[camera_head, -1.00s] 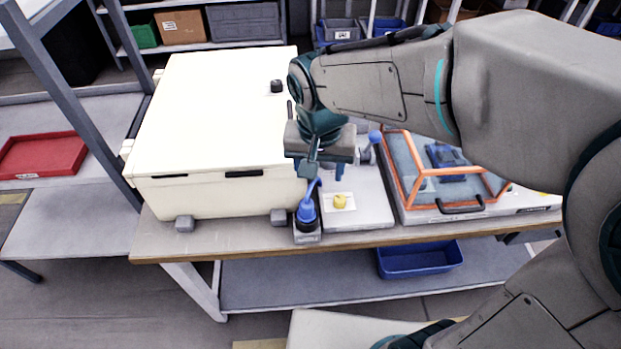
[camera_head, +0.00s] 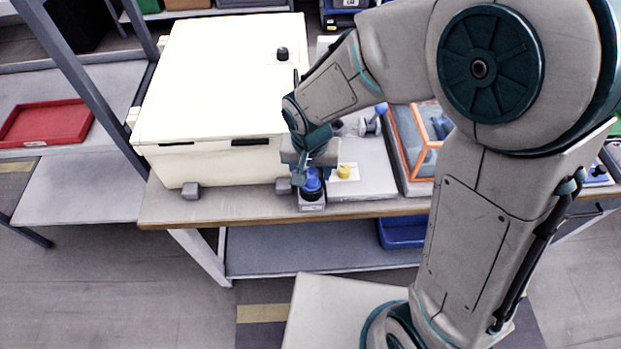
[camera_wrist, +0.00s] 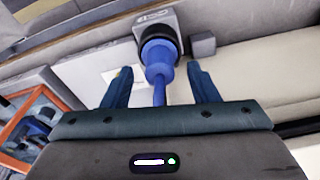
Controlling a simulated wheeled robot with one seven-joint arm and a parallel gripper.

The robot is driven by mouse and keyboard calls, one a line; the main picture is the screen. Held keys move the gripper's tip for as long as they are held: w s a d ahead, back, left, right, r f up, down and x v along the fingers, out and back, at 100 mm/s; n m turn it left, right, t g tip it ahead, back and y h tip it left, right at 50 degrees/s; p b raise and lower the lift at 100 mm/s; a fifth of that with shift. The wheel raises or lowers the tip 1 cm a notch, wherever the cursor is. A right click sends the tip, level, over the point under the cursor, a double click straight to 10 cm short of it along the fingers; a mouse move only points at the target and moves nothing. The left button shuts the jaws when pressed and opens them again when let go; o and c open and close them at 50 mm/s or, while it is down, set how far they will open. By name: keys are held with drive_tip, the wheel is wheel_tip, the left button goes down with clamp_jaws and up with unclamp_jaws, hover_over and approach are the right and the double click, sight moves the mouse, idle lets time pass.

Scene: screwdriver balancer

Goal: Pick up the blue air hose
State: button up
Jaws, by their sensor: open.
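The blue air hose (camera_wrist: 159,75) stands in a dark round holder on a small grey base, and its thin end points toward my wrist in the wrist view. In the head view the air hose (camera_head: 312,182) is at the table's front edge, right of the white cabinet. My gripper (camera_wrist: 158,72) is open, with one finger on each side of the hose and gaps visible between fingers and hose. In the head view my gripper (camera_head: 308,172) is right at the hose and partly hides it.
The white cabinet (camera_head: 215,85) stands close on the left. A yellow button (camera_head: 344,171) on a pale plate is just right of the hose. An orange-framed case (camera_head: 410,145) stands further right, partly behind my arm. A blue bin (camera_head: 402,232) sits below the table.

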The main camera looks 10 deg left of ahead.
drive_tip(key=shift+w+f, duration=0.15)
drive_tip(key=shift+f, duration=1)
drive_tip(key=c, duration=1.1)
drive_tip(key=shift+r, duration=0.1)
drive_tip(key=shift+r, duration=0.45)
drive_tip(key=r, duration=0.3)
drive_tip(key=shift+d+r+b, duration=0.2)
drive_tip(key=shift+b, duration=0.1)
drive_tip(key=d+r+b, duration=0.1)
drive_tip(key=d+r, duration=0.5)
drive_tip(key=d, duration=0.5)
drive_tip(key=shift+d+r, duration=0.15)
drive_tip(key=shift+r, duration=0.15)
